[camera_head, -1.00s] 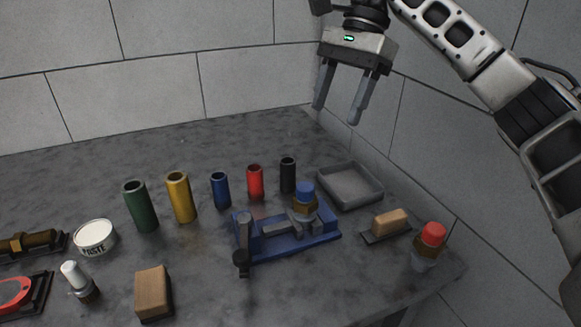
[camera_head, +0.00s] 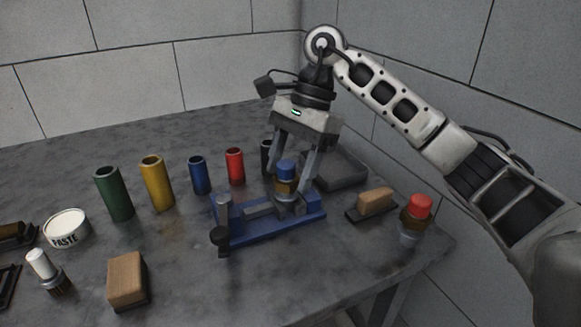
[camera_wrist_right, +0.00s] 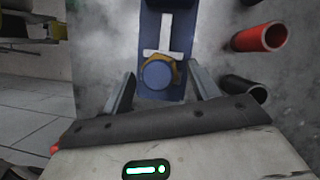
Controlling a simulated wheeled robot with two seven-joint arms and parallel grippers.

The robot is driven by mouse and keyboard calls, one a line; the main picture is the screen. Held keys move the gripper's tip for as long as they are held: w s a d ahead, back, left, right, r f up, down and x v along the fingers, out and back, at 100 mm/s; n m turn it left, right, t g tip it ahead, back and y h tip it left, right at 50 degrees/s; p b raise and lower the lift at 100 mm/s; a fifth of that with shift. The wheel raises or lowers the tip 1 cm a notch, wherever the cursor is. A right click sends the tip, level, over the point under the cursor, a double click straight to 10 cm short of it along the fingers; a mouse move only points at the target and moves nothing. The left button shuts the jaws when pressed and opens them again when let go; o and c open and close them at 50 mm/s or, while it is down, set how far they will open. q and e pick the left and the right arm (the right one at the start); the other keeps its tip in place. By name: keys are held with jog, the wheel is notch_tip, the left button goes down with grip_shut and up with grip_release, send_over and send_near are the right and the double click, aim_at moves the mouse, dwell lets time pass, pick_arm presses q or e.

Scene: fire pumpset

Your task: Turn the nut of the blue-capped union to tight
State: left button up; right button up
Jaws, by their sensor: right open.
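The blue-capped union (camera_head: 286,168) stands upright in the blue vise (camera_head: 262,228) on the table, with its brass nut (camera_head: 285,187) below the cap. In the right wrist view the blue cap (camera_wrist_right: 158,74) lies between the fingers, with the brass nut (camera_wrist_right: 177,66) partly showing around it. My right gripper (camera_head: 291,182) is open and points down, its fingers on either side of the union. In the right wrist view the fingers (camera_wrist_right: 160,90) stand apart from the cap with a gap on each side. My left gripper is not in view.
A black tube (camera_head: 266,152) stands close behind the gripper, beside a red tube (camera_head: 235,166). A grey tray (camera_head: 345,172), a brush-like block (camera_head: 375,201) and a red-capped union (camera_head: 419,207) are to the right.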

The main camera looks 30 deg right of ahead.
jog(key=c, duration=1)
